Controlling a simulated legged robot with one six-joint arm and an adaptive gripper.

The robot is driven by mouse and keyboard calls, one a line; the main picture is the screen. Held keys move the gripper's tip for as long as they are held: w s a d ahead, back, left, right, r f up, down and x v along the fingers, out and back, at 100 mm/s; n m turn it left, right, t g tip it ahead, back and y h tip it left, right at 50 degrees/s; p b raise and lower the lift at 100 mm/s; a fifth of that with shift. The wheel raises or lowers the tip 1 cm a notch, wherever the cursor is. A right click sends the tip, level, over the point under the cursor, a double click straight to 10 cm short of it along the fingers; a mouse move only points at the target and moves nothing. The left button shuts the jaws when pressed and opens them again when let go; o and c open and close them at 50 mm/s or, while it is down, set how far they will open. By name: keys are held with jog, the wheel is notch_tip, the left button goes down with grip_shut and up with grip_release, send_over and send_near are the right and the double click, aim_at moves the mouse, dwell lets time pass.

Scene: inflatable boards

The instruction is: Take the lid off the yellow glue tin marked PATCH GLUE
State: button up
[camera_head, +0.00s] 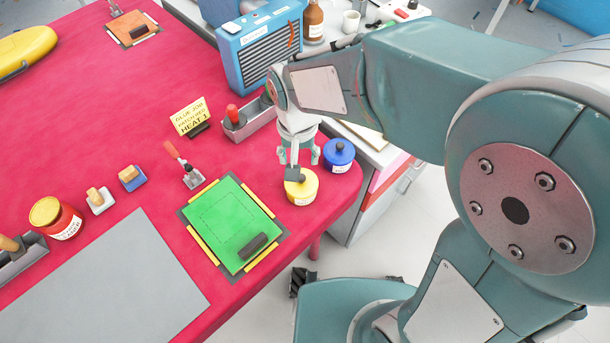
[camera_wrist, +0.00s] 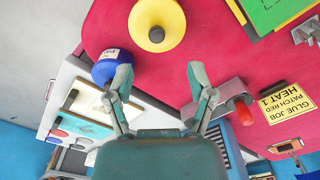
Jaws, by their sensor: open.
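The yellow tin (camera_head: 301,188) stands near the right edge of the red table, its lid on. A pale label shows on its side, too small to read. In the wrist view the tin (camera_wrist: 157,14) is seen from above, with a dark round knob (camera_wrist: 156,34) on the lid. My gripper (camera_head: 304,164) is above the tin in the head view, partly covering its top. In the wrist view my gripper (camera_wrist: 160,74) is open and empty, its fingers spread wide. The knob lies beyond the fingertips, roughly midway between them, untouched.
A grey tray with a red-handled tool (camera_head: 237,117) and a green board (camera_head: 232,224) lie to the left. A blue heater-like box (camera_head: 262,52) stands behind.

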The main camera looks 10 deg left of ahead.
aim_at(302, 177)
notch_tip(302, 177, down, 2)
jog(key=shift+a+f, duration=0.15)
jog(key=shift+d+f, duration=0.2)
jog(key=shift+f, duration=0.1)
jog(key=f, duration=0.4)
jog(key=shift+d+f, duration=0.2)
jog(key=shift+d, duration=0.15)
jog(key=shift+a+f, duration=0.1)
jog(key=shift+f, duration=0.1)
jog(key=shift+a, duration=0.3)
jog(key=shift+d, duration=0.1)
jog(key=c, duration=0.8)
jog(key=shift+s+d, duration=0.1)
jog(key=shift+d, duration=0.1)
grip_shut()
